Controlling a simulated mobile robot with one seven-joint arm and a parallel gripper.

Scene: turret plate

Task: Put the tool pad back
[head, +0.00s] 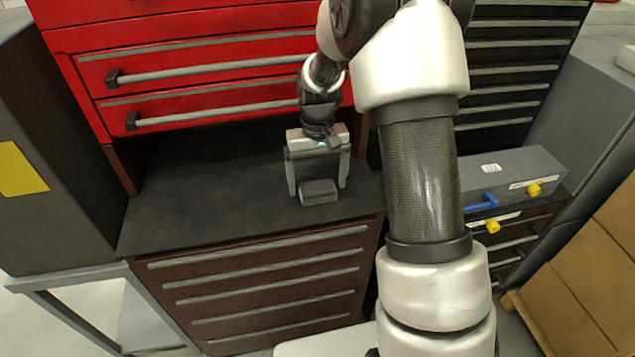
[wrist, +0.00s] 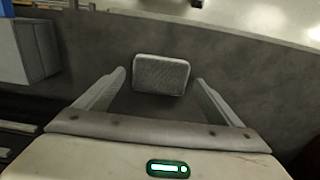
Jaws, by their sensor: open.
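The tool pad, a small dark grey block with a textured top (head: 319,191), lies on the dark worktop of the cabinet (head: 220,185). It also shows in the wrist view (wrist: 161,74), ahead of the fingers and centred between them. My gripper (head: 317,190) is open and empty, with one finger on each side of the pad in the head view. In the wrist view my gripper (wrist: 160,88) has clear gaps between both fingers and the pad. I cannot tell how high the fingertips are above the worktop.
A red drawer cabinet (head: 200,45) rises behind the worktop. Brown drawers (head: 260,280) are below it. To the right a grey box (head: 515,172) stands with blue and yellow handles. A dark grey cabinet (head: 45,150) stands at left. The worktop left of the pad is clear.

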